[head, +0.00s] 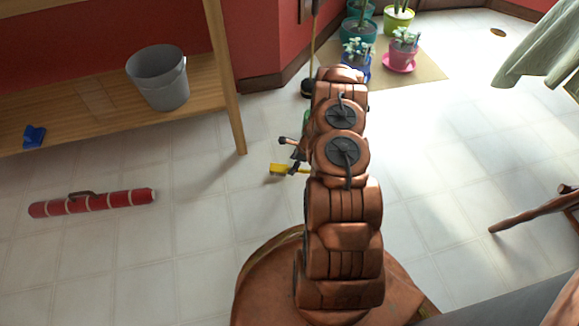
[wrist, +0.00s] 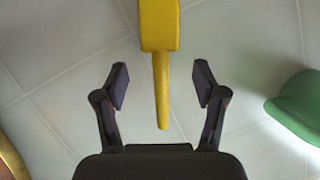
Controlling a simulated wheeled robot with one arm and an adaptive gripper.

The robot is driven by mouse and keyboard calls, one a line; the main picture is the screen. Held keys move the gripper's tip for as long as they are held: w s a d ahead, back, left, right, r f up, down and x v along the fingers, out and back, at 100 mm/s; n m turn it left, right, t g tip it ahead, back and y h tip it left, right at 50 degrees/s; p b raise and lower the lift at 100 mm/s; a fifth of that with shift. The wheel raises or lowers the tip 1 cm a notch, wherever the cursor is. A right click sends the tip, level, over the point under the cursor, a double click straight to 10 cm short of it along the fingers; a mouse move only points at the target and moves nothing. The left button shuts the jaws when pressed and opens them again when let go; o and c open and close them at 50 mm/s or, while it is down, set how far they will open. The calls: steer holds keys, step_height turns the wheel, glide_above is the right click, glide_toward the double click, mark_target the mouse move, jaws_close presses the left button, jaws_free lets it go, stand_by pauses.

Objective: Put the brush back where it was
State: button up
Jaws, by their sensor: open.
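The yellow brush (head: 279,170) lies on the tiled floor beside my gripper in the head view, partly hidden by it. In the wrist view the brush (wrist: 159,60) shows its wide end at the top edge, with its handle pointing down between the fingers. My gripper (wrist: 160,85) is open, with one finger on each side of the handle and a visible gap on both sides. My gripper (head: 291,156) also shows in the head view, low over the floor. I cannot tell its exact height above the handle.
A wooden shelf (head: 95,98) at the left holds a grey bucket (head: 160,78) and a blue object (head: 34,136). A red cylinder (head: 92,202) lies on the floor. Potted plants stand at the back. A green object (wrist: 298,108) lies right of my gripper. The floor at right is mostly clear.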

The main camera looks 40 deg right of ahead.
mark_target(299, 169)
steer(key=p+v, duration=0.2)
steer(key=v, duration=0.5)
steer(key=w+a+r+n+y, duration=0.1)
steer(key=w+a+r+n, duration=0.15)
steer(key=a+r, duration=0.45)
steer(key=w+a+r+n+y, duration=0.1)
steer(key=a+r+n, duration=0.35)
steer(key=r, duration=0.35)
steer(key=s+a+r+n+g, duration=0.2)
steer(key=a+r+n, duration=0.1)
steer(key=a+r, duration=0.35)
steer(key=s+a+r+n+g, duration=0.1)
steer(key=s+a+r+n, duration=0.25)
steer(key=a+r, duration=0.3)
steer(key=s+a+r+n+g+h, duration=0.2)
steer(key=s+a+r+n, duration=0.5)
steer(key=s+r, duration=0.5)
steer(key=s+r+n+g+h, duration=0.1)
steer(key=s+r+n, duration=0.1)
steer(key=s, duration=0.7)
steer(key=s+d+r+n+h, duration=0.1)
steer(key=s+r+n+h, duration=0.1)
steer(key=s+n, duration=0.3)
steer(key=s+r, duration=0.1)
steer(key=s, duration=0.3)
steer(key=shift+s+g, duration=0.4)
step_height(299, 169, up, 40)
steer(key=w+t+p, duration=0.1)
steer(key=p, duration=3.7)
steer(key=shift+t, duration=0.4)
